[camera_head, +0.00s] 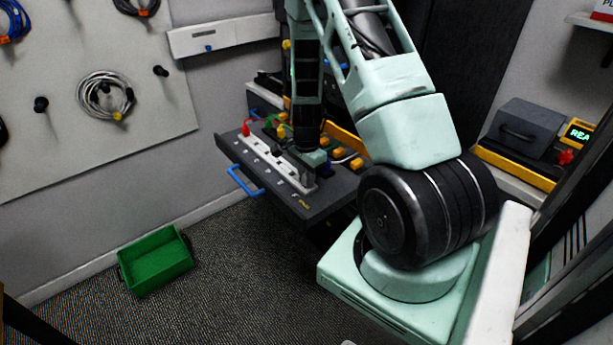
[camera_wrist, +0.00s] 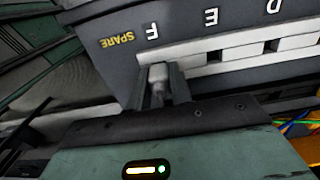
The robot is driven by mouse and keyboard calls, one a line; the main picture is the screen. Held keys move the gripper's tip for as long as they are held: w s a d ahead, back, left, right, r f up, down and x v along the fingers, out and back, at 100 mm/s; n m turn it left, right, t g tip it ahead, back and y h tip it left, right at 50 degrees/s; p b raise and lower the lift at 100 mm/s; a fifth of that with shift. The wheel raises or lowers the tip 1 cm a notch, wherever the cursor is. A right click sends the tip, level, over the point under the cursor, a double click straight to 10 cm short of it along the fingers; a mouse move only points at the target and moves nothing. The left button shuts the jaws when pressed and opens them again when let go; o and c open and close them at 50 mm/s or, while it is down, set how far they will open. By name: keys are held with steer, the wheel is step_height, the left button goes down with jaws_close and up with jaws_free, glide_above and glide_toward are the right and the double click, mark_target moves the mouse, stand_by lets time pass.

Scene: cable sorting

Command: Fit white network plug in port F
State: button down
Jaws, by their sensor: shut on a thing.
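In the wrist view, my gripper (camera_wrist: 160,88) is shut on a pale plug (camera_wrist: 158,74) held between its two fingers. The plug's front end is at the white port strip (camera_wrist: 243,52), close below the letter F (camera_wrist: 152,31). I cannot tell how deep the plug sits, and the port F opening is hidden by the plug and fingers. In the head view, my gripper (camera_head: 313,160) is low over the right end of the white port strip (camera_head: 262,160) on the dark tray; the plug is hidden there.
Labels E and D mark open ports along the strip; SPARE (camera_wrist: 117,39) is printed beside F. Red, green and yellow plugs (camera_head: 247,130) stand at the strip's far end. The dark tray (camera_head: 235,148) has a blue handle (camera_head: 243,182). A green bin (camera_head: 155,262) stands on the floor.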

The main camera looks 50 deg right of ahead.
steer(key=shift+f, duration=0.1)
stand_by(0.3)
steer(key=c, duration=0.7)
jaws_free()
steer(key=shift+r+p, duration=2.9)
steer(key=shift+r, duration=0.65)
